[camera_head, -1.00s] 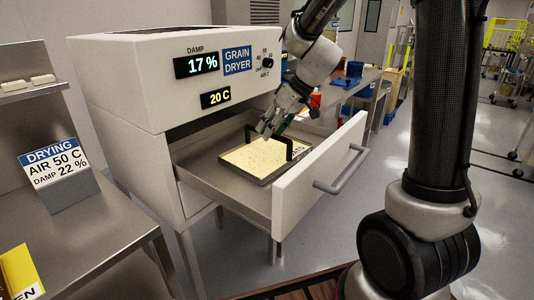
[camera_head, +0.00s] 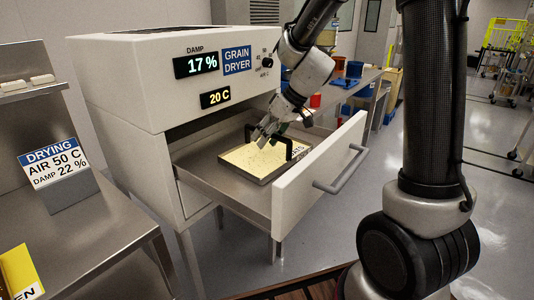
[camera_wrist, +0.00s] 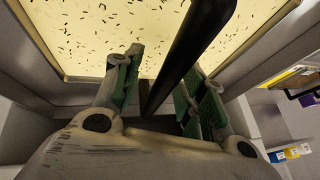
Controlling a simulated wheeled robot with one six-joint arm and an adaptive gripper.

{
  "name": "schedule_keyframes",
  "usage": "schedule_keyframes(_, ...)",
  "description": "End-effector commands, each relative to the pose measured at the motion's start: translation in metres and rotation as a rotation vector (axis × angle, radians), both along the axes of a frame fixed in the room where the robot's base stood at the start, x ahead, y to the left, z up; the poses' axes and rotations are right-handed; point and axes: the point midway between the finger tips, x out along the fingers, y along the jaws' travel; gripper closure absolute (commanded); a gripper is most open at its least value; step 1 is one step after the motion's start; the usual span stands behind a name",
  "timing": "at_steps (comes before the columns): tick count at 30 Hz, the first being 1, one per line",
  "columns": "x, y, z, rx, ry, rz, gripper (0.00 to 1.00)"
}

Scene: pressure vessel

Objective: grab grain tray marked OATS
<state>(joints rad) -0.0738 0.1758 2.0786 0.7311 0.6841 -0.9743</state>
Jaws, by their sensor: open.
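The grain tray (camera_head: 238,157), filled with pale yellow grain, sits in the open drawer (camera_head: 208,180) of the grain dryer. A black bar handle (camera_head: 289,146) arches over the tray. My gripper (camera_head: 262,137) is above the tray at the handle. In the wrist view my gripper (camera_wrist: 160,92) is open, with the black handle (camera_wrist: 190,50) running between its green-padded fingers. I cannot tell whether either finger touches it. Grain (camera_wrist: 95,35) with dark flecks lies beyond the fingers.
The grain dryer (camera_head: 150,85) reads 17 % and 20 C. The drawer front with its grey pull (camera_head: 342,171) stands close to the tray's right side. A drying sign (camera_head: 58,172) stands on the steel bench (camera_head: 90,235) at left.

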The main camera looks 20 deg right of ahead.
Motion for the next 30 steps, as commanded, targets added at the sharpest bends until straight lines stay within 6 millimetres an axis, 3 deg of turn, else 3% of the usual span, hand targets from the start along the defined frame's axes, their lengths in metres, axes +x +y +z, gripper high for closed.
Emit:
schedule_keyframes(6, 0.0, -0.0001, -0.0002, 0.0, 0.0, 0.0, 0.59)
schedule_keyframes(13, 0.0, -0.0001, -0.0001, 0.0, 0.0, 0.0, 0.99)
schedule_keyframes(30, 0.0005, -0.0002, 0.0049, 0.0, -0.003, 0.001, 1.0)
